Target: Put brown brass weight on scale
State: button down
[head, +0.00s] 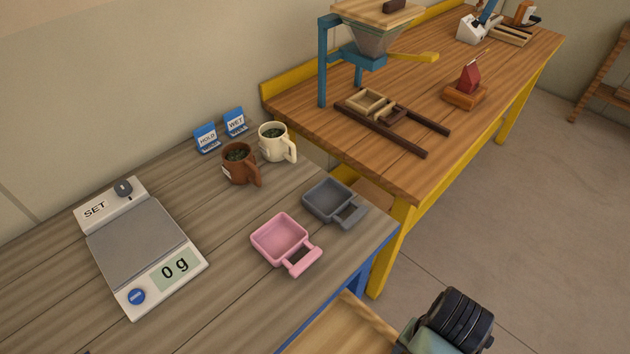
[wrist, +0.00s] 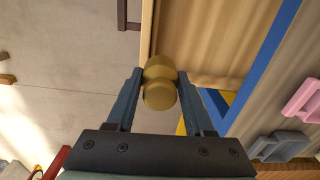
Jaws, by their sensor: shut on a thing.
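The scale (head: 137,243) lies on the grey-brown bench at left in the head view. Its grey plate is empty and its display reads 0 g. A brass-coloured weight (wrist: 160,95) shows in the wrist view, a rounded body with a narrower neck. My gripper (wrist: 160,74) is shut on it, with one blue finger on each side. The weight is held in the air above a pale wooden surface and floor. In the head view the fingers and the weight are not visible; only a dark part of my arm shows at bottom right.
A pink tray (head: 280,239) and a grey tray (head: 332,200), both with handles, sit right of the scale. A brown mug (head: 238,165), a cream mug (head: 273,140) and blue HOLD and WET signs stand behind. A yellow-legged table (head: 480,120) holds a hopper stand.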

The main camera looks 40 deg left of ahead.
aim_at(134, 238)
jog(key=j+u, duration=0.1)
jog(key=u, duration=0.95)
jog(key=i+j, duration=0.1)
jog(key=j, duration=0.25)
jog(key=i+j, duration=0.15)
jog(key=j, duration=0.15)
jog(key=i+j+u, duration=0.1)
jog(key=j, duration=0.25)
jog(key=i+j, duration=0.15)
jog(key=j, duration=0.2)
jog(key=i, duration=0.1)
